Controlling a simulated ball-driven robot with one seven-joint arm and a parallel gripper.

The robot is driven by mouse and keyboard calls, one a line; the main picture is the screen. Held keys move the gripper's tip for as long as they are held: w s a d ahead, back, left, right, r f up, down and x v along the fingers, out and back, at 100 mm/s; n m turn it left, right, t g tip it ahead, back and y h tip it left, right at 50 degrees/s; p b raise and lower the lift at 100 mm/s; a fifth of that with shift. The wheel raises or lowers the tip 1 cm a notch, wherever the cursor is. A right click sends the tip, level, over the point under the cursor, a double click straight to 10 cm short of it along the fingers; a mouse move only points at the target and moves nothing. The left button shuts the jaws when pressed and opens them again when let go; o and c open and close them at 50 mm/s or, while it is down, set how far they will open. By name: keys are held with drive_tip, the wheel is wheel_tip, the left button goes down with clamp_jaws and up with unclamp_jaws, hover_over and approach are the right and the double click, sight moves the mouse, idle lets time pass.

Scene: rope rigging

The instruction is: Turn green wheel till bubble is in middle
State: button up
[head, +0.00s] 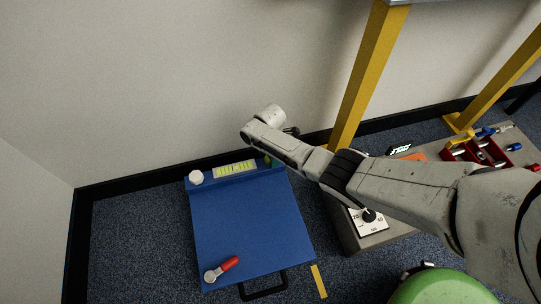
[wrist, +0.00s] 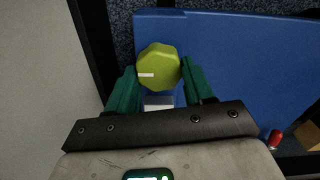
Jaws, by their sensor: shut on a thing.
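The green wheel (wrist: 160,66) is a yellow-green, many-sided knob with a white mark on its left side. My gripper (wrist: 157,76) has its dark green fingers on both sides of it and is shut on it. In the head view, a small part of the green wheel (head: 267,161) shows at the back right corner of the blue panel (head: 245,215); my arm hides the gripper there. The yellow-green level vial (head: 236,169) lies along the panel's back edge. Its bubble is too small to place surely.
A white knob (head: 196,177) sits at the panel's back left corner. A red-handled lever (head: 222,268) lies at its front left. A grey bench with a red toolbox (head: 482,151) stands right, beside a yellow post (head: 365,75). The wall is close behind the panel.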

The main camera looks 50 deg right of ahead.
idle(0.3)
drive_tip(key=o, duration=1)
drive_tip(key=shift+o, duration=0.2)
wheel_tip(320, 180, up, 11)
drive_tip(key=p, duration=0.7)
drive_tip(key=shift+f, duration=0.1)
